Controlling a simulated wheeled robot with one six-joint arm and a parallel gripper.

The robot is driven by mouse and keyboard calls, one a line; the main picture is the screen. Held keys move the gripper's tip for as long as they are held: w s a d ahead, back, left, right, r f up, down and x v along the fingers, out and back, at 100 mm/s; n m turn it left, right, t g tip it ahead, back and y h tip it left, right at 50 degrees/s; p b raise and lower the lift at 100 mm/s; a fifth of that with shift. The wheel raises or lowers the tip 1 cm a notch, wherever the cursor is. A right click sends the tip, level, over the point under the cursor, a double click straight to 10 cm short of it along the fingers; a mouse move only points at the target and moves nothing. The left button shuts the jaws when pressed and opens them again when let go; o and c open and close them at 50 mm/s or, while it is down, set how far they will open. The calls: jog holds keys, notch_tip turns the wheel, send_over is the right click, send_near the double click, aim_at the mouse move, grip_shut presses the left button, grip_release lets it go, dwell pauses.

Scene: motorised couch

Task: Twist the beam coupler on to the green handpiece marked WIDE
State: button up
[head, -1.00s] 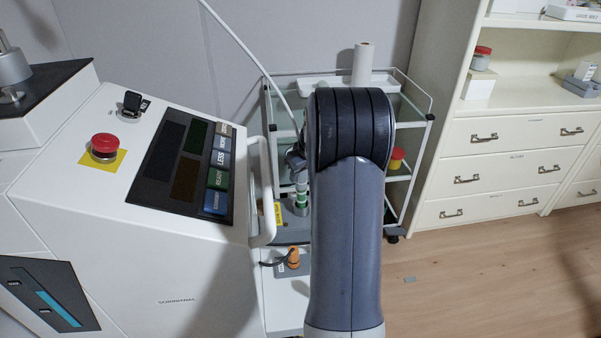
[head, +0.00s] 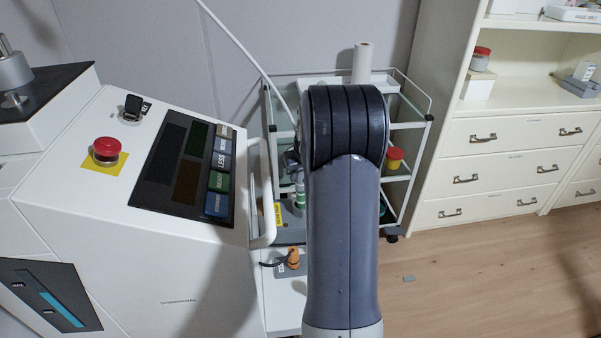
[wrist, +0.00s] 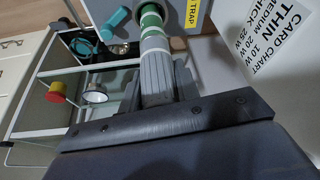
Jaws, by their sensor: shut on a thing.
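My gripper (wrist: 158,88) is shut on a grey ribbed cylinder, the beam coupler (wrist: 157,70), in the wrist view. The green-and-white banded handpiece (wrist: 151,20) is in line with the coupler's far end and seems to meet it. I cannot tell how far the coupler is turned on. The WIDE marking is not readable. In the head view the green-banded handpiece (head: 300,196) stands upright left of my arm. My gripper is mostly hidden behind the arm there.
The white console (head: 120,250) with a red stop button (head: 106,150) fills the left. A glass-shelved trolley (head: 410,121) stands behind my arm. An orange knob (head: 293,258) is below the handpiece. A yellow TRAP label (wrist: 193,14) and a card chart (wrist: 270,40) are close right of the handpiece.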

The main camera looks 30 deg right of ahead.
jog(key=shift+m, duration=0.6)
jog(key=shift+m+h+p, duration=0.4)
jog(key=shift+m+h, duration=0.1)
jog(key=shift+m, duration=0.2)
jog(key=shift+d+m+h, duration=0.1)
jog(key=shift+m+h, duration=0.3)
jog(key=shift+m, duration=0.6)
jog(key=shift+g, duration=0.3)
jog(key=o, duration=1.1)
